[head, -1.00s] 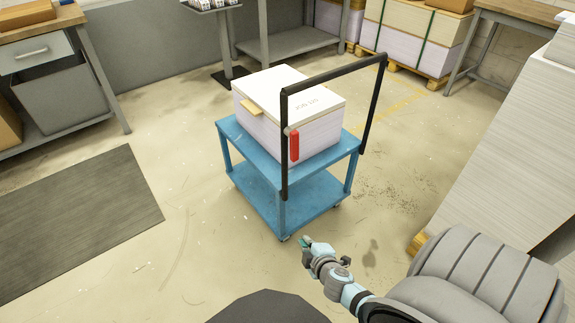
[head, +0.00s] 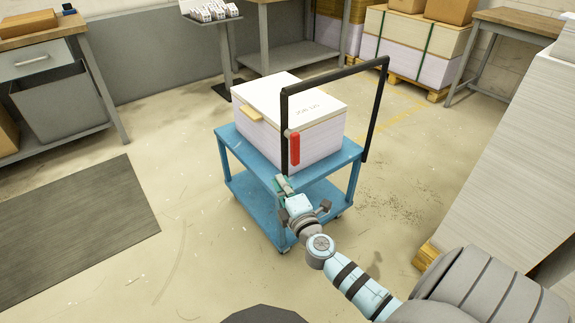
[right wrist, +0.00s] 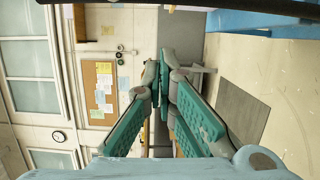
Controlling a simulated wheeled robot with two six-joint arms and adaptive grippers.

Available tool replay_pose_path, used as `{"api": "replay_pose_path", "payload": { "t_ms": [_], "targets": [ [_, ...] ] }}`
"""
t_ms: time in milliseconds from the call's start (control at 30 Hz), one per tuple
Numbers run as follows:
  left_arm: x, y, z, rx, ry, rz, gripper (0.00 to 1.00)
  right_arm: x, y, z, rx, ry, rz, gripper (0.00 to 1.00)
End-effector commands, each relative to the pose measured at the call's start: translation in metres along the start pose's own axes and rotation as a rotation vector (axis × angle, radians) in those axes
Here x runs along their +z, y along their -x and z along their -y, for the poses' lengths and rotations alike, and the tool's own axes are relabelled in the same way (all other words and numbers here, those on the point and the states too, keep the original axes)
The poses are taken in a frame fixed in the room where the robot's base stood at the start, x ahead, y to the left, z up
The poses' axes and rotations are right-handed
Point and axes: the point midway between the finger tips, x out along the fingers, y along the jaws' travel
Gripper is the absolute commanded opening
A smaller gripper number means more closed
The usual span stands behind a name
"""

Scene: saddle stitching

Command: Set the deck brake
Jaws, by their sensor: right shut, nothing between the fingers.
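A blue cart (head: 240,143) with two decks stands in the middle of the head view. A red lever (head: 295,149) hangs down beside the near post of its black handle frame (head: 285,112). My right gripper (head: 282,181) is shut and empty, just below and left of the lever, in front of the upper deck's near corner. I cannot tell whether it touches the cart. In the right wrist view its green-padded fingers (right wrist: 165,72) meet at the tips, and part of the blue cart (right wrist: 275,8) shows at the top right. My left gripper is not in view.
A stack of white sheets (head: 262,130) with a tan tab rests on the cart. A tall pale stack (head: 510,160) stands at the right. A dark mat (head: 75,225) lies on the floor at the left. The floor between mat and cart is clear.

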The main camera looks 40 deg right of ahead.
Motion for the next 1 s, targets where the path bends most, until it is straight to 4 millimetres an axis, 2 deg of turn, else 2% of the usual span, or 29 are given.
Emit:
{"api": "replay_pose_path", "payload": {
  "t_ms": [100,233,333,500,1000],
  "targets": [
    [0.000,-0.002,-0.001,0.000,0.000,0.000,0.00,0.000,-0.027,0.000,0.001,-0.001,0.001,0.00],
    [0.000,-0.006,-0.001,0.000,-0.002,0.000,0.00,0.003,-0.051,0.001,0.000,0.001,0.000,0.00],
    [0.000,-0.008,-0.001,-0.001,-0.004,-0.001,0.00,0.021,-0.054,0.002,-0.001,0.002,0.000,0.00],
    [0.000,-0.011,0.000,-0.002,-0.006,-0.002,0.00,0.036,-0.058,0.001,-0.001,0.000,-0.001,0.00],
    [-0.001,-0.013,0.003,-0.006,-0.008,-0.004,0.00,0.042,-0.057,0.002,0.001,0.010,0.003,0.00]
  ]
}}
